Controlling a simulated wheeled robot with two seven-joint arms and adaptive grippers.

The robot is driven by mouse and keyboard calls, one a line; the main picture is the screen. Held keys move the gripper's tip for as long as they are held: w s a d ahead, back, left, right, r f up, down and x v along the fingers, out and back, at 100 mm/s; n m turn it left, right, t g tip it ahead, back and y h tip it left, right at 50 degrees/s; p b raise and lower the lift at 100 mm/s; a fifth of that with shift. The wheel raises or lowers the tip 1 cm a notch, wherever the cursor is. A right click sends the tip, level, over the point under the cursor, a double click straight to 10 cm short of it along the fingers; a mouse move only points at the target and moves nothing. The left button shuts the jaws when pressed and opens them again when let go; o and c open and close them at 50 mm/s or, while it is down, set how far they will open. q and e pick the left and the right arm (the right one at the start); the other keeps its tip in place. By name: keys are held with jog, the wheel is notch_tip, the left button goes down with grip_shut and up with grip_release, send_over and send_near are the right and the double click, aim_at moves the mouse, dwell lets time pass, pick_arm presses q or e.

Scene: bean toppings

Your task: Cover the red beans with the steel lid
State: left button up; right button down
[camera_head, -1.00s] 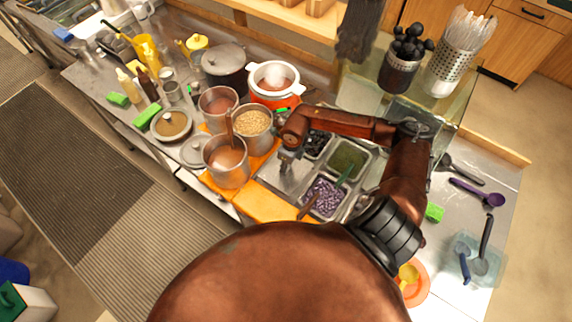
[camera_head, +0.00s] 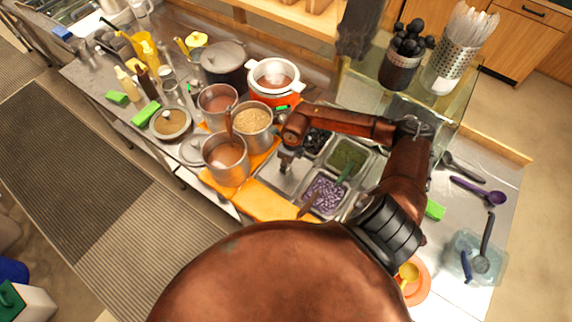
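My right arm reaches in from the right, and its gripper (camera_head: 286,167) points down just over a flat steel surface (camera_head: 276,182) in the topping station. This looks like the steel lid lying over a compartment. The gripper is small here; I cannot tell whether its fingers are open or shut, or whether they touch the lid. Purplish-red beans (camera_head: 326,192) lie uncovered in the front compartment to the right, with a utensil in them. I cannot tell whether these are the red beans or whether others are hidden under the lid. My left gripper is out of view.
A green topping (camera_head: 347,157) and a dark topping (camera_head: 316,141) fill compartments behind. Tall pots (camera_head: 226,160) stand close on the left, one with a handle sticking up. An orange board (camera_head: 262,201) lies in front. Spoons and a green sponge (camera_head: 435,209) lie right.

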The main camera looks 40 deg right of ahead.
jog(key=shift+f, duration=0.15)
dwell(0.3)
jog(key=c, duration=1.6)
grip_release()
jog(key=r, duration=0.4)
jog(key=s+r, duration=0.1)
jog(key=r, duration=0.7)
jog(key=shift+s+d, duration=0.15)
jog(key=shift+d, duration=0.15)
